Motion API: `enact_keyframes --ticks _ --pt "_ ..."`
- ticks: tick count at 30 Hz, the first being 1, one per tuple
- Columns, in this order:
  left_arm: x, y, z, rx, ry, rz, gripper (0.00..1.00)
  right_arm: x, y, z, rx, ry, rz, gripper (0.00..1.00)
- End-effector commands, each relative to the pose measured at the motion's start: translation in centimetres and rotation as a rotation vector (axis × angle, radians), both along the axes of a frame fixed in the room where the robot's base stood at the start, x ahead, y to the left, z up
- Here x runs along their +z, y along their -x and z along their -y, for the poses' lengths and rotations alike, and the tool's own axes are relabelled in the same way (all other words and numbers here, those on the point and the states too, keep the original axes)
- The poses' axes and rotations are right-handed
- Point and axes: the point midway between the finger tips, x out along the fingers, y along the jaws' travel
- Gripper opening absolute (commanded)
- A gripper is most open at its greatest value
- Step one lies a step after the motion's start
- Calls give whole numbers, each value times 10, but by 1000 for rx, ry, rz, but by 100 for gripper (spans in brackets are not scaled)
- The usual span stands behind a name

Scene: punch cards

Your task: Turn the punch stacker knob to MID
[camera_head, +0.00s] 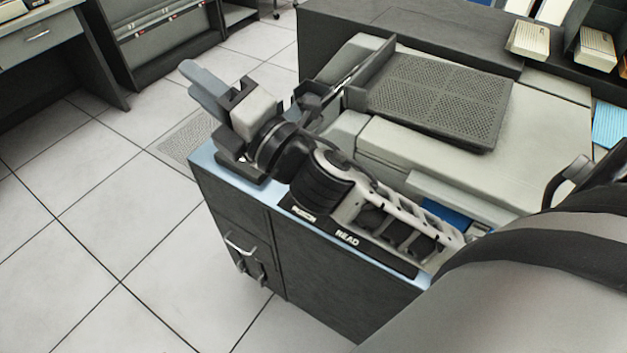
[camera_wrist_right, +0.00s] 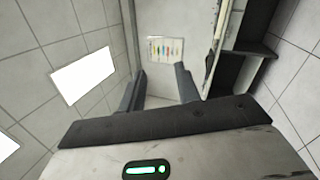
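My right gripper (camera_head: 208,84) reaches from the right across the front end of the punch machine (camera_head: 410,150), above its left corner. In the right wrist view its two grey fingers (camera_wrist_right: 160,82) stand well apart with nothing between them. I cannot make out the punch stacker knob; my right arm covers much of the front panel. The dark front strip (camera_head: 325,226) shows the labels PUNCH and READ. My left gripper is not in view.
A perforated dark cover (camera_head: 435,98) lies on top of the machine. Card stacks (camera_head: 528,40) stand on the dark surface behind. Tiled floor (camera_head: 120,230) is free to the left. A coloured chart (camera_wrist_right: 165,49) hangs ahead in the wrist view.

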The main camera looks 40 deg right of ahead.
Motion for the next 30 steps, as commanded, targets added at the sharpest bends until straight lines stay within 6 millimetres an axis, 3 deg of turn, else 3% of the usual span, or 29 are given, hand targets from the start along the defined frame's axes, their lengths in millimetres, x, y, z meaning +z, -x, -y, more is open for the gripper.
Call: enact_keyframes --ticks 1,4,6,8,11,12,15,17,18,21,24,30 --pt "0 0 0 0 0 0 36 22 5 -24 75 192 188 33" --pt "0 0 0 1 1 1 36 35 31 -75 236 620 595 33" --pt "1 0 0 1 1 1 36 19 50 -99 356 923 875 33" --pt "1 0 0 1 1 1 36 -7 62 -107 470 1180 1102 33" --pt "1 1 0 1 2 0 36 -63 66 -88 708 1584 1439 33" --pt "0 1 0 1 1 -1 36 -84 62 -69 823 1729 1550 33" --pt "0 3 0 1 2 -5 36 -121 48 -5 1153 2016 1739 33" --pt "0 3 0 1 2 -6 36 -131 40 37 1360 2130 1794 33" --pt "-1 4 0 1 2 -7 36 -133 35 62 -1435 -2098 -1739 33" --pt "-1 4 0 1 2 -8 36 -131 29 113 -1516 -1930 -1549 33" --pt "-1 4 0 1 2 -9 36 -127 28 141 -1570 -1837 -1448 33" --pt "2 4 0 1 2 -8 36 -140 29 152 -1599 -1796 -1413 33"
